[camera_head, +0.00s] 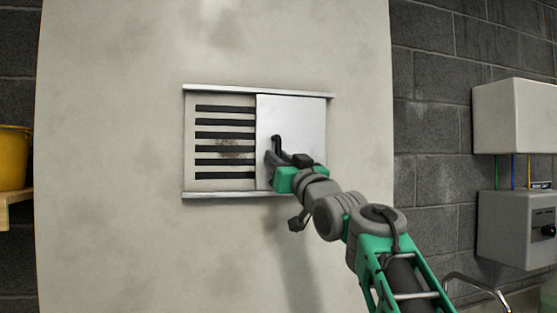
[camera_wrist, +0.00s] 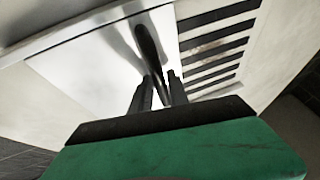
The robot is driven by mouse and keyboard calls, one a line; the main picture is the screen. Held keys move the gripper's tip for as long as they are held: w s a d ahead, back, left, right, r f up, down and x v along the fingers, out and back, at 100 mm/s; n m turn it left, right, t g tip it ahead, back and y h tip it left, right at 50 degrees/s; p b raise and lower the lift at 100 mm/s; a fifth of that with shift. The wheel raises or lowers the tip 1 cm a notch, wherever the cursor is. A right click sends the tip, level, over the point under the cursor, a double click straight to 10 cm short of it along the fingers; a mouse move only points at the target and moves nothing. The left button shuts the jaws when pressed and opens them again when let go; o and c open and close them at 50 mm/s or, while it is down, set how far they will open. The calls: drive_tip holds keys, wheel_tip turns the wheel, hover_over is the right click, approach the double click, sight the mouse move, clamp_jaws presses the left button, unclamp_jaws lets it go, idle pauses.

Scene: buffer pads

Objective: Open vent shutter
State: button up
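The vent has a grille (camera_head: 224,188) of dark horizontal slots on its left half in the head view. The shutter (camera_head: 303,117) is a pale flat panel covering the right half, between a top and a bottom rail. Its dark upright handle (camera_head: 277,145) is near the panel's left edge. My gripper (camera_head: 280,157) is at the handle's lower part. In the wrist view, the two fingers (camera_wrist: 160,82) lie on either side of the handle (camera_wrist: 148,45). I cannot tell whether they press on it. The grille (camera_wrist: 217,45) shows at the right there.
The vent sits in a pale wall panel (camera_head: 110,120). Grey boxes with coloured cables (camera_head: 514,172) hang on the block wall at right. A yellow bucket (camera_head: 13,157) stands on a wooden shelf at far left. The wall around the vent is clear.

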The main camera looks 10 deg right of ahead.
drive_tip(key=o, duration=0.3)
drive_tip(key=shift+s, duration=0.1)
drive_tip(key=b+v, duration=0.4)
drive_tip(key=v, duration=0.3)
drive_tip(key=shift+s+d+f, duration=0.15)
drive_tip(key=shift+s+f, duration=0.05)
drive_tip(key=shift+s, duration=0.1)
